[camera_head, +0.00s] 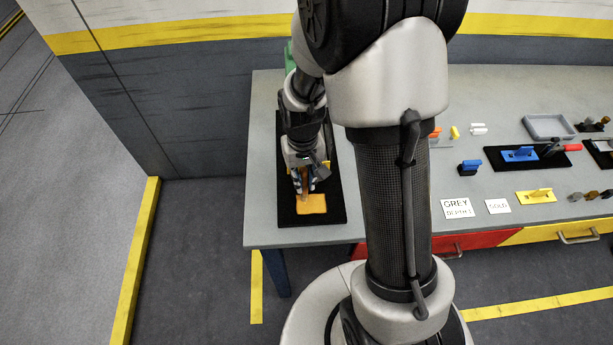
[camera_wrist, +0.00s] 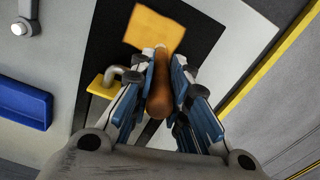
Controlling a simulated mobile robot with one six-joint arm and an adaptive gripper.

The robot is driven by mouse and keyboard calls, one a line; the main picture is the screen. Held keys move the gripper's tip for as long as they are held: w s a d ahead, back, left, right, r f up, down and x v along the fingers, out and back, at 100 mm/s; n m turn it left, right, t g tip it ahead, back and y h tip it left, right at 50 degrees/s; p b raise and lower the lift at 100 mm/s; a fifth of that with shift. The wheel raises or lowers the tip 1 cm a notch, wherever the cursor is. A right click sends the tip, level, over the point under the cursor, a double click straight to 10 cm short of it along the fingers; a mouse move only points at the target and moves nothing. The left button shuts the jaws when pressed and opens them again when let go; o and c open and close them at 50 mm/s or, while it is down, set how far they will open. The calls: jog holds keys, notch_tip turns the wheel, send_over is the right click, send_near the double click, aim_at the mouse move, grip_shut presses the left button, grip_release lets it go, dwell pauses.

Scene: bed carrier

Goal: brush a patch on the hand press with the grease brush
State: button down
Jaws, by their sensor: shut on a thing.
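My gripper (camera_head: 304,188) is shut on the brown handle of the grease brush, which shows in the wrist view (camera_wrist: 160,97) between the blue-padded fingers. The brush points toward an orange-yellow patch (camera_head: 312,204), also in the wrist view (camera_wrist: 150,30). Its pale tip overlaps the patch's near edge in the wrist view; I cannot tell whether it touches. The patch lies on a black base (camera_head: 334,208) at the table's left end. A yellow part with a bent grey rod (camera_wrist: 108,90) is beside the gripper. My arm hides much of the base; I cannot clearly make out the hand press.
The grey table (camera_head: 262,140) runs right. It holds a blue block (camera_head: 469,167), a black board with blue and red parts (camera_head: 491,155), a yellow plate (camera_head: 536,196), a grey tray (camera_head: 527,127) and label cards (camera_head: 457,208). A wall stands behind. My arm hides the table's middle.

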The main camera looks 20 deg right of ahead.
jog(key=shift+a, duration=0.1)
jog(key=shift+w+a, duration=0.3)
jog(key=shift+a, duration=0.55)
jog(key=shift+d, duration=0.2)
jog(key=shift+s+d, duration=0.3)
jog(key=shift+d, duration=0.5)
jog(key=shift+d, duration=0.15)
jog(key=shift+s+d, duration=0.3)
jog(key=shift+d, duration=0.35)
jog(key=shift+d, duration=0.15)
jog(key=shift+s+d, duration=0.3)
jog(key=shift+d, duration=0.5)
